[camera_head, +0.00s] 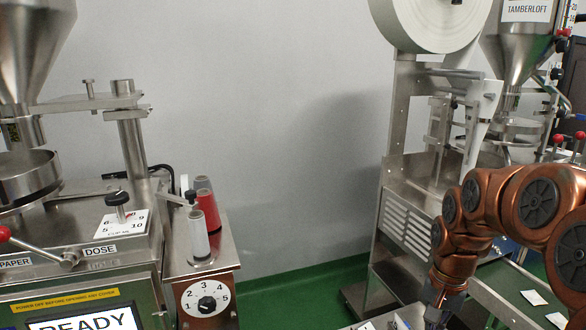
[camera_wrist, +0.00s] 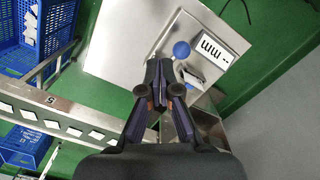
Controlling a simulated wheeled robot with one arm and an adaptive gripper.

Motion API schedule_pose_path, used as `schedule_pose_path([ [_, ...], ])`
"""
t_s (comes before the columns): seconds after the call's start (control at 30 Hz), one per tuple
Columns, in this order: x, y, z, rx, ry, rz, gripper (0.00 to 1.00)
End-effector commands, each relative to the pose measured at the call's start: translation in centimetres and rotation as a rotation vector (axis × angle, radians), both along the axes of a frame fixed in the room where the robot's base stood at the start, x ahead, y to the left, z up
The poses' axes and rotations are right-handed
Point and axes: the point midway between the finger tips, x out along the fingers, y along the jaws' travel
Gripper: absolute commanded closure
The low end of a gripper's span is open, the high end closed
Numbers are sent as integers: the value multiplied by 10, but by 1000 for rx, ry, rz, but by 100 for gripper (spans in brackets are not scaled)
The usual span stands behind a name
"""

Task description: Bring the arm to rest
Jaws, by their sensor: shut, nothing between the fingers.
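My gripper (camera_wrist: 158,95) is in the middle of the wrist view, pointing down, with its dark fingers together and nothing between them. In the head view my copper-coloured arm comes in from the right edge and bends down. The gripper (camera_head: 436,318) shows there only in part, at the bottom edge. Below the gripper in the wrist view is a steel surface (camera_wrist: 120,45) with a blue round knob (camera_wrist: 181,50) and a white label (camera_wrist: 215,48) marked "WW--". The gripper covers part of this surface.
Another machine with a paper roll (camera_head: 435,20) stands behind my arm. Blue crates (camera_wrist: 50,40) and a conveyor rail (camera_wrist: 60,122) lie left in the wrist view.

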Motion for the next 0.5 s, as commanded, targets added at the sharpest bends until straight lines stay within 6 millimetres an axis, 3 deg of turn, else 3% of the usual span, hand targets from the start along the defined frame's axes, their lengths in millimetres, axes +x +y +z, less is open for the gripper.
schedule_pose_path([
  [0.03, -13, 11, 12, 0, 1, 44, 100],
  [0.2, -58, 42, 29, 4, 20, 196, 100],
  [0.5, -144, 78, 49, 8, 55, 430, 100],
])
